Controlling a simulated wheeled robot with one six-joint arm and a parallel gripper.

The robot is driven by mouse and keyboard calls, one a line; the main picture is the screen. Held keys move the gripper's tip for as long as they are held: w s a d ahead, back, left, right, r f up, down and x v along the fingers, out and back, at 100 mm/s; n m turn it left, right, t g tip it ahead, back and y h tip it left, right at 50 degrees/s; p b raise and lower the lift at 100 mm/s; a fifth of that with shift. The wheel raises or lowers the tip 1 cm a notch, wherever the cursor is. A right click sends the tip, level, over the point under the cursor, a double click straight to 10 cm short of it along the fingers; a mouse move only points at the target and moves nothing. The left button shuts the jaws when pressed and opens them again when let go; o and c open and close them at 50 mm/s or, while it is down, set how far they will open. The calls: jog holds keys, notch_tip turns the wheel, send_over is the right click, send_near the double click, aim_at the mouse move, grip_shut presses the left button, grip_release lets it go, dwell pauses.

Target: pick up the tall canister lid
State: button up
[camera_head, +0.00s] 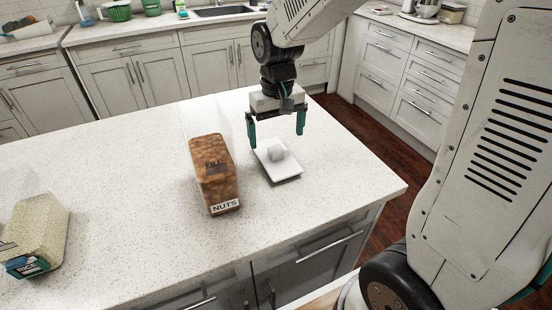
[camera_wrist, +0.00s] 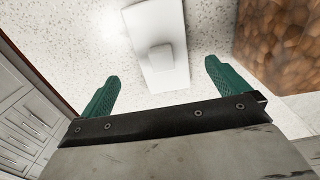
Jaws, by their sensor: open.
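The white canister lid (camera_head: 285,168) lies on the countertop, a flat rectangular plate with a raised knob (camera_head: 276,151) on it. My gripper (camera_head: 275,146) is open and empty, with green fingers spread apart. In the head view it hangs just behind and above the lid. It also shows in the wrist view (camera_wrist: 158,82). I cannot tell the exact height of the fingertips above the lid.
A tall clear canister of nuts (camera_head: 213,172) stands close to the left of the lid; it also shows at the right in the wrist view (camera_wrist: 275,45). A rice canister (camera_head: 38,235) is at the far left. The speckled countertop (camera_head: 120,190) is otherwise clear, with its right edge near the lid.

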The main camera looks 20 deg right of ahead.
aim_at(276, 149)
notch_tip(276, 149, down, 6)
jog(key=shift+a+r, duration=0.15)
jog(key=c, duration=1.1)
